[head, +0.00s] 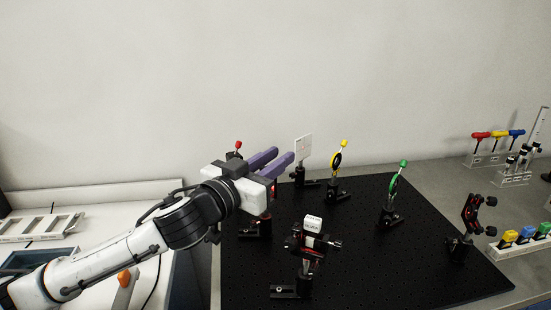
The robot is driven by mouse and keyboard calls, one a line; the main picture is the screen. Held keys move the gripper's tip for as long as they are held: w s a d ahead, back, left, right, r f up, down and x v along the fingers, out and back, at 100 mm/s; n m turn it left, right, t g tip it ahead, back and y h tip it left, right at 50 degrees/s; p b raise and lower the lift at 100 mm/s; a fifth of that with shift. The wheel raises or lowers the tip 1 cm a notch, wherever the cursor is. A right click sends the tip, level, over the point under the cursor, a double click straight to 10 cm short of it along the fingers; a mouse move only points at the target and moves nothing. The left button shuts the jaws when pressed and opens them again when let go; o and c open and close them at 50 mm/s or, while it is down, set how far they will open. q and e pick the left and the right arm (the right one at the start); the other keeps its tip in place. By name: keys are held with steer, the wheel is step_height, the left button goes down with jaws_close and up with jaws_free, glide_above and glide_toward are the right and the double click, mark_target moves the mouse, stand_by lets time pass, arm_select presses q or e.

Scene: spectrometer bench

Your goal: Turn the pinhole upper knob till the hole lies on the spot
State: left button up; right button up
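A black mount (309,251) with a white labelled block (313,222) on top and knobs at its side stands on the front of the black breadboard (380,275). It looks like the pinhole, but the label is too small to read. I cannot make out the hole or the spot. My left gripper (283,154) is above the left back of the breadboard, with its two purple fingers apart and nothing visible between them. It is up and left of this mount, not touching it. My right gripper is not in view.
A white card (303,149), a yellow-topped ring mount (337,160) and a green-topped ring mount (394,182) stand behind. A red knob (238,145) shows behind my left gripper. A black two-knob mount (471,213) is at right. Coloured-handled tools (481,135) stand beyond the board.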

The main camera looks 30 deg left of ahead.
arm_select(q)
jaws_close()
steer(key=shift+m+h, duration=0.3)
steer(key=shift+h, duration=0.2)
steer(key=shift+s+d+m+g+h+b, duration=0.3)
steer(key=shift+s+d+m+g+h, duration=0.35)
steer(key=shift+m+g+h, duration=2.2)
steer(key=shift+s+d+m+g+h+b, duration=0.4)
steer(key=shift+s+m+g+h, duration=0.45)
steer(key=shift+m+g+h, duration=2)
steer(key=shift+s+d+m+g+h+b, duration=0.25)
steer(key=shift+s+d+m+g+h, duration=0.9)
steer(key=shift+m+g, duration=2.9)
steer(key=shift+w+a+n+g+h, duration=0.4)
steer(key=shift+a+n+g, duration=0.2)
steer(key=shift+g, duration=0.25)
steer(key=shift+o, duration=1.7)
jaws_free()
